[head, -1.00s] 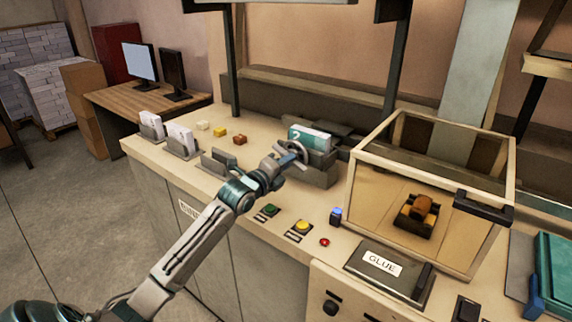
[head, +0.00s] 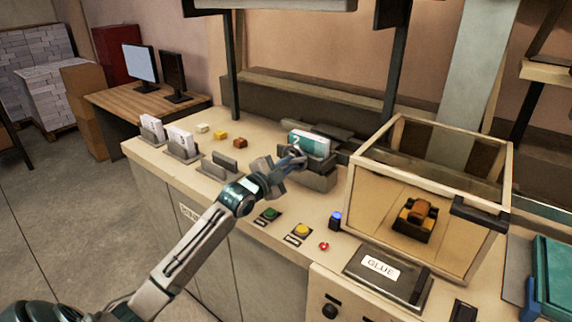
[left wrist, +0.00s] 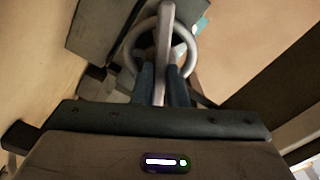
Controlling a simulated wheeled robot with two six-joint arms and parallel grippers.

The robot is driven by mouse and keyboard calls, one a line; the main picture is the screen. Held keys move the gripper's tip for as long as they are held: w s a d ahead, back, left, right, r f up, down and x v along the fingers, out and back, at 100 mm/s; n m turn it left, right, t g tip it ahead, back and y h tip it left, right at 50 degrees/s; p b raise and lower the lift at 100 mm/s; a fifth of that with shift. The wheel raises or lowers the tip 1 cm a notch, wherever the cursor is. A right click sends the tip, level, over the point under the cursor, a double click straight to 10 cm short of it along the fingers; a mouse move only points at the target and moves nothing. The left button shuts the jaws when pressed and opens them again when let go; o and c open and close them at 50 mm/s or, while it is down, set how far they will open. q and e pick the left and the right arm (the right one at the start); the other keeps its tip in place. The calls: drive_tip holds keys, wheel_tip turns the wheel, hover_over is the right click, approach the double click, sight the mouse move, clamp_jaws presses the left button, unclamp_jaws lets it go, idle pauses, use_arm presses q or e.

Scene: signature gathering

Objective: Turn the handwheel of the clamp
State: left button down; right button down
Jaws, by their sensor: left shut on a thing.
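The clamp (head: 318,178) is a dark grey block on the bench, and it holds an upright teal-and-white booklet (head: 309,143) marked 2. Its handwheel (head: 299,151) faces my left arm. In the left wrist view the handwheel (left wrist: 131,46) is a grey ring with a bar across it. My left gripper (head: 290,161) is at the wheel, shut on it. Its two dark fingers (left wrist: 163,78) in the left wrist view sit on either side of the bar. The gripper partly hides the wheel in the head view. My right gripper is not in view.
Left of the clamp stand holders with white booklets (head: 180,138) and an empty holder (head: 219,167). Green (head: 269,214) and yellow (head: 302,230) buttons line the front edge, with a blue lamp (head: 336,220) near them. A glass box (head: 360,195) stands right of the clamp.

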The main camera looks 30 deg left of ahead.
use_arm(q)
drive_tip(key=shift+n, duration=0.9)
drive_tip(key=c, duration=1.4)
unclamp_jaws()
drive_tip(key=shift+c, duration=0.2)
drive_tip(key=s+b, duration=0.2)
drive_tip(key=s, duration=0.8)
drive_tip(key=shift+s+a, duration=0.4)
drive_tip(key=shift+a, duration=0.05)
